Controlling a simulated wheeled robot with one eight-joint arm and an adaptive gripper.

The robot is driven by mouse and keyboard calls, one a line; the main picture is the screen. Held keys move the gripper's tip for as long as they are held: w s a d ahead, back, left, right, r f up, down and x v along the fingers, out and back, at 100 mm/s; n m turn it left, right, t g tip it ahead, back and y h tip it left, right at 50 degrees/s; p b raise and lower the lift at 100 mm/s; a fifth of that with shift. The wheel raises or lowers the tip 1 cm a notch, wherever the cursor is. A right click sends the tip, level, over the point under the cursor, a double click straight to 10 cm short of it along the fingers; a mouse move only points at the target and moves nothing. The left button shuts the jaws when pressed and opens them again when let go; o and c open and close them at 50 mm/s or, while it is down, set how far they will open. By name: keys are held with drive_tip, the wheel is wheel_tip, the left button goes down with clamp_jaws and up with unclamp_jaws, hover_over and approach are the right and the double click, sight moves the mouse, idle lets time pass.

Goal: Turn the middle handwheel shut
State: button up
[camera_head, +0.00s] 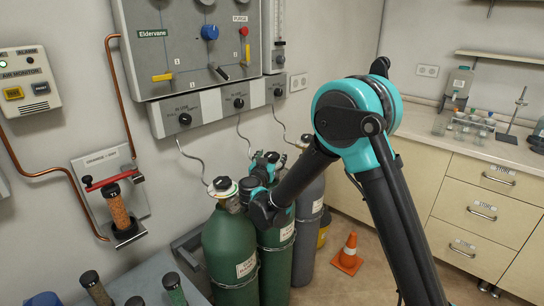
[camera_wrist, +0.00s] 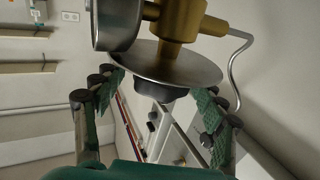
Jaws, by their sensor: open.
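Three gas cylinders stand by the wall: a green one at left (camera_head: 230,250), a green middle one (camera_head: 275,262) and a grey one at right (camera_head: 308,215). My wrist and gripper (camera_head: 262,165) are at the middle cylinder's top and hide most of its valve. In the wrist view, a round metal handwheel (camera_wrist: 185,68) with a dark hub sits on a brass valve body (camera_wrist: 180,20). My gripper (camera_wrist: 160,90) is open, with one finger on each side of the wheel. Whether either finger touches its rim is unclear.
A round gauge (camera_wrist: 117,25) sits close by the wheel. The left cylinder's valve (camera_head: 222,186) is near my wrist. Thin grey hoses run up to the wall panel (camera_head: 205,50). An orange cone (camera_head: 348,252) stands on the floor at right, before drawers (camera_head: 470,210).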

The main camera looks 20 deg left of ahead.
drive_tip(key=s, duration=1.1)
drive_tip(key=shift+s+d, duration=0.35)
drive_tip(key=shift+d, duration=0.1)
